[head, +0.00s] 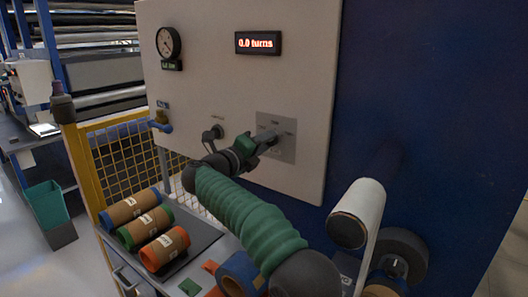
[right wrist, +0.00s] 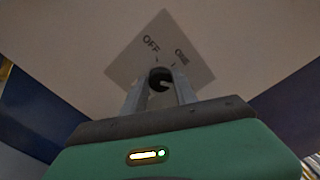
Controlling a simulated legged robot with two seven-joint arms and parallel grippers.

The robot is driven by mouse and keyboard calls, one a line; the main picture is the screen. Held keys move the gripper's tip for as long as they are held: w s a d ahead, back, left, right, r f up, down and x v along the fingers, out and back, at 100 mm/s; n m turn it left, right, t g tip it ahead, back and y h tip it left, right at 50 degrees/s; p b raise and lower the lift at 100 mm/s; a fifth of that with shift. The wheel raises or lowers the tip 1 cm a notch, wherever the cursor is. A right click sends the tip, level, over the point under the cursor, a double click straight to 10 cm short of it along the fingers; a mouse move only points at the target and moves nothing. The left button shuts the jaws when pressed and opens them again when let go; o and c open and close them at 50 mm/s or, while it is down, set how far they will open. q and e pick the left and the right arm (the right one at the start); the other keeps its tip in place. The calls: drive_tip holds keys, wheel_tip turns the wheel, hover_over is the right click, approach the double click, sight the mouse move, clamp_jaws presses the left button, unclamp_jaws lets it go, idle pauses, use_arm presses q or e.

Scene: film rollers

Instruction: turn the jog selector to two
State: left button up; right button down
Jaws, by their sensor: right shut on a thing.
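The jog selector is a dark round knob (right wrist: 160,77) on a grey square plate (right wrist: 185,48) on the pale panel. In the right wrist view the plate shows the labels OFF and ONE; no TWO label is readable. In the head view the plate (head: 287,150) is right of the panel's middle, its labels too small to read. My right gripper (head: 268,136) reaches it from the lower left. In the right wrist view its fingers (right wrist: 160,95) are shut on the knob, one on each side. They partly hide the knob, and its setting is unclear. My left gripper is not in view.
A red display (head: 257,43) reads 0.0 turns. A dark knob or handle (head: 213,135) sits left of the plate, a round gauge (head: 168,42) upper left. Several wrapped rolls (head: 145,222) lie on a bench below; a white roller (head: 360,207) juts out at right.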

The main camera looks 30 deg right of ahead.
drive_tip(key=shift+d+r+m+b, duration=0.15)
drive_tip(key=shift+m+b, duration=0.2)
drive_tip(key=shift+m, duration=0.25)
drive_tip(key=c, duration=1.3)
unclamp_jaws()
drive_tip(key=shift+c, duration=0.2)
drive_tip(key=o, duration=0.3)
drive_tip(key=shift+w+d+f, duration=0.1)
drive_tip(key=shift+w+f, duration=0.05)
drive_tip(key=shift+f, duration=0.05)
drive_tip(key=shift+o, duration=0.2)
drive_tip(key=b+v, duration=0.1)
drive_tip(key=v, duration=1.6)
